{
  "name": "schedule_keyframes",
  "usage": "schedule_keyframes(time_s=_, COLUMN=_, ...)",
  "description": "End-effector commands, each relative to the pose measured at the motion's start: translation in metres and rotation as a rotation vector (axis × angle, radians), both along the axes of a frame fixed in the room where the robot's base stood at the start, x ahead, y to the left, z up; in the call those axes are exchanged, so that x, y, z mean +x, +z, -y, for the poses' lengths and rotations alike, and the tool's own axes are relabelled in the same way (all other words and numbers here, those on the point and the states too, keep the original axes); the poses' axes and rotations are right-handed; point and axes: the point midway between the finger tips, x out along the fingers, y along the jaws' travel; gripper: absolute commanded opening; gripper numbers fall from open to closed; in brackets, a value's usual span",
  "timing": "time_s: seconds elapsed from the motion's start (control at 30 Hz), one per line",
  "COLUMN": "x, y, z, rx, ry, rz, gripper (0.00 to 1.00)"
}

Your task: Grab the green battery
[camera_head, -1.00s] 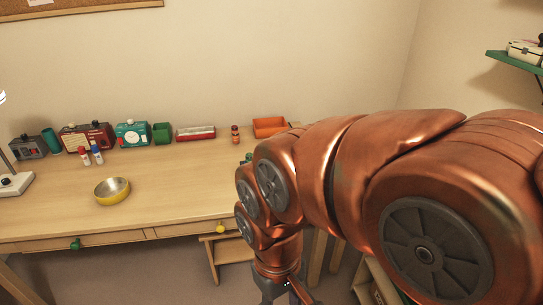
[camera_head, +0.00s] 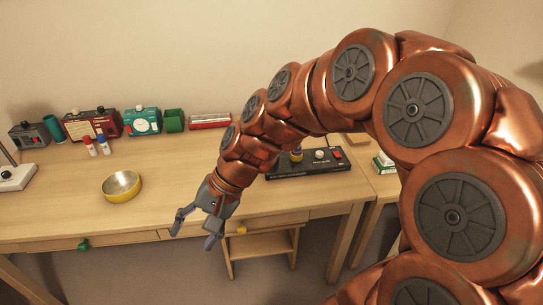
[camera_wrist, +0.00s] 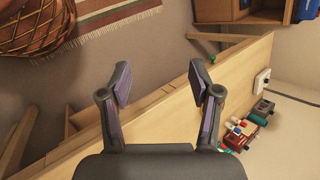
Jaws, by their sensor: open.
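I cannot pick out a green battery for certain in either view. A small yellow and blue upright item (camera_head: 296,154) stands at the black device (camera_head: 306,164) on the right part of the desk; it is too small to name surely. My gripper (camera_head: 192,241) is open and empty, just in front of the desk's front edge with its fingers pointing down. In the wrist view the two fingers (camera_wrist: 159,74) are spread apart with nothing between them. My arm hides part of the back right of the desk.
A basket (camera_wrist: 38,25) shows in the wrist view.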

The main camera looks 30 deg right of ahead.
Motion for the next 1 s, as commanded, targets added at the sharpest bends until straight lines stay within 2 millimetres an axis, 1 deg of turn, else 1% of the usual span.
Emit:
schedule_keyframes(time_s=0.03, x=0.023, y=-0.001, z=0.002, rx=0.067, ry=-0.087, rz=-0.01, gripper=0.63)
schedule_keyframes(time_s=0.07, x=0.037, y=0.001, z=0.003, rx=0.107, ry=-0.137, rz=-0.015, gripper=0.63)
schedule_keyframes(time_s=0.1, x=0.054, y=0.003, z=0.007, rx=0.158, ry=-0.208, rz=-0.021, gripper=0.63)
schedule_keyframes(time_s=0.17, x=0.082, y=0.004, z=0.016, rx=0.236, ry=-0.317, rz=-0.035, gripper=0.63)
schedule_keyframes(time_s=0.2, x=0.099, y=0.005, z=0.024, rx=0.286, ry=-0.39, rz=-0.047, gripper=0.63)
schedule_keyframes(time_s=0.27, x=0.125, y=0.006, z=0.039, rx=0.363, ry=-0.504, rz=-0.064, gripper=0.63)
schedule_keyframes(time_s=0.3, x=0.143, y=0.005, z=0.053, rx=0.412, ry=-0.584, rz=-0.076, gripper=0.63)
schedule_keyframes(time_s=0.37, x=0.167, y=0.004, z=0.076, rx=0.489, ry=-0.703, rz=-0.096, gripper=0.63)
schedule_keyframes(time_s=0.4, x=0.182, y=0.0, z=0.094, rx=0.539, ry=-0.784, rz=-0.113, gripper=0.63)
schedule_keyframes(time_s=0.47, x=0.203, y=-0.007, z=0.124, rx=0.611, ry=-0.91, rz=-0.138, gripper=0.63)
schedule_keyframes(time_s=0.5, x=0.215, y=-0.013, z=0.145, rx=0.66, ry=-0.992, rz=-0.158, gripper=0.63)
schedule_keyframes(time_s=0.57, x=0.23, y=-0.024, z=0.18, rx=0.735, ry=-1.119, rz=-0.187, gripper=0.63)
schedule_keyframes(time_s=0.6, x=0.239, y=-0.032, z=0.206, rx=0.782, ry=-1.207, rz=-0.205, gripper=0.63)
schedule_keyframes(time_s=0.63, x=0.244, y=-0.04, z=0.225, rx=0.817, ry=-1.271, rz=-0.22, gripper=0.63)
schedule_keyframes(time_s=0.67, x=0.248, y=-0.048, z=0.243, rx=0.851, ry=-1.332, rz=-0.236, gripper=0.63)
schedule_keyframes(time_s=0.7, x=0.251, y=-0.058, z=0.267, rx=0.895, ry=-1.409, rz=-0.254, gripper=0.63)
schedule_keyframes(time_s=0.8, x=0.253, y=-0.086, z=0.32, rx=0.985, ry=-1.583, rz=-0.301, gripper=0.63)
schedule_keyframes(time_s=0.9, x=0.25, y=-0.107, z=0.358, rx=1.055, ry=-1.707, rz=-0.334, gripper=0.63)
schedule_keyframes(time_s=1.0, x=0.245, y=-0.122, z=0.382, rx=1.098, ry=-1.788, rz=-0.358, gripper=0.63)
